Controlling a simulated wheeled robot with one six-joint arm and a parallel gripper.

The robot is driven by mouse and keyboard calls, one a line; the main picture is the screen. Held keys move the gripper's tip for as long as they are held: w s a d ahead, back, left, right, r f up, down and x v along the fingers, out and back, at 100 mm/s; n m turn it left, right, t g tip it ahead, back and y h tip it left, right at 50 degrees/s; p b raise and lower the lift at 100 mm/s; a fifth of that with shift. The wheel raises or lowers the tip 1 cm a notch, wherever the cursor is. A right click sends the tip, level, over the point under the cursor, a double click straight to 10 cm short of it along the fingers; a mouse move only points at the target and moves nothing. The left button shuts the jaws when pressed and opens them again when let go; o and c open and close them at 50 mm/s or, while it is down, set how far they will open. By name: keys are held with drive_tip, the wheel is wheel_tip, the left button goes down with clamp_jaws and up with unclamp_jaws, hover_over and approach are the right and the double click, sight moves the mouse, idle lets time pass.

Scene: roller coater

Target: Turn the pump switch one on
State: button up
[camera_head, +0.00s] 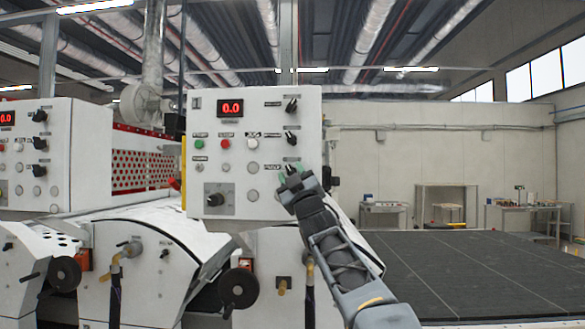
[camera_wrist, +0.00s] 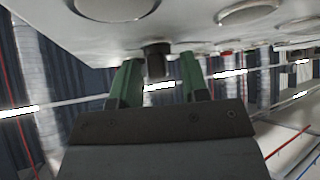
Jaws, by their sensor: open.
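The white control panel (camera_head: 259,155) stands in front of me, with several dark rotary switches down its right side. The upper switch (camera_head: 291,105) and the middle switch (camera_head: 291,138) are clear of my gripper. My gripper (camera_head: 290,174) is at the lowest switch position on that side and largely hides what is there. In the wrist view my gripper (camera_wrist: 158,72) has its two green fingers apart, with a dark switch knob (camera_wrist: 156,58) between them. Gaps show on both sides of the knob. The switch labels are too small to read surely.
A red display (camera_head: 231,107) reads 0.0. A green button (camera_head: 199,142), a red button (camera_head: 225,143) and a large dial (camera_head: 214,199) are also on the panel. White rollers and handwheels (camera_head: 238,288) stand below. A dark conveyor bed (camera_head: 470,270) lies to the right.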

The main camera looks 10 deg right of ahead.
drive_tip(key=shift+w+r, duration=0.1)
clamp_jaws()
idle(0.4)
